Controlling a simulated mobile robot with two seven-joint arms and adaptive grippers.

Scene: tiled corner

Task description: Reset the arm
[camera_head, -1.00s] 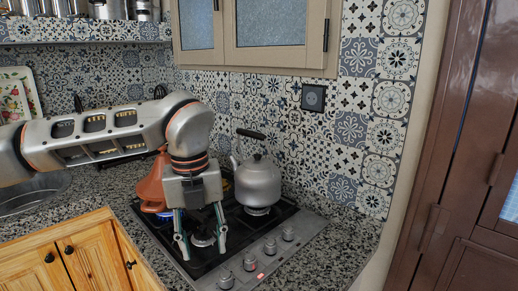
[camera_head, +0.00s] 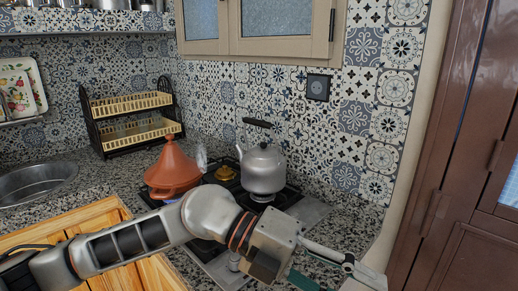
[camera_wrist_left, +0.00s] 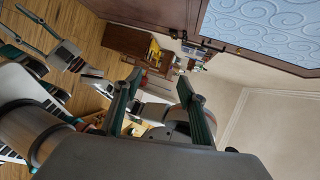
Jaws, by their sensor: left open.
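My left arm reaches in from the lower left of the head view, across the front of the stove. My left gripper (camera_head: 325,274) is at the bottom right of that view, pointing right, partly cut off by the frame's edge. In the left wrist view its two green-grey fingers (camera_wrist_left: 158,100) stand wide apart with nothing between them. My right gripper (camera_wrist_left: 18,22) shows at the upper left of the wrist view, its fingers apart and empty.
A grey kettle (camera_head: 262,168) and a clay tagine (camera_head: 173,170) stand on the stove (camera_head: 310,212). A dish rack (camera_head: 131,104) and a sink (camera_head: 36,180) are to the left. A brown door (camera_head: 450,180) is at the right.

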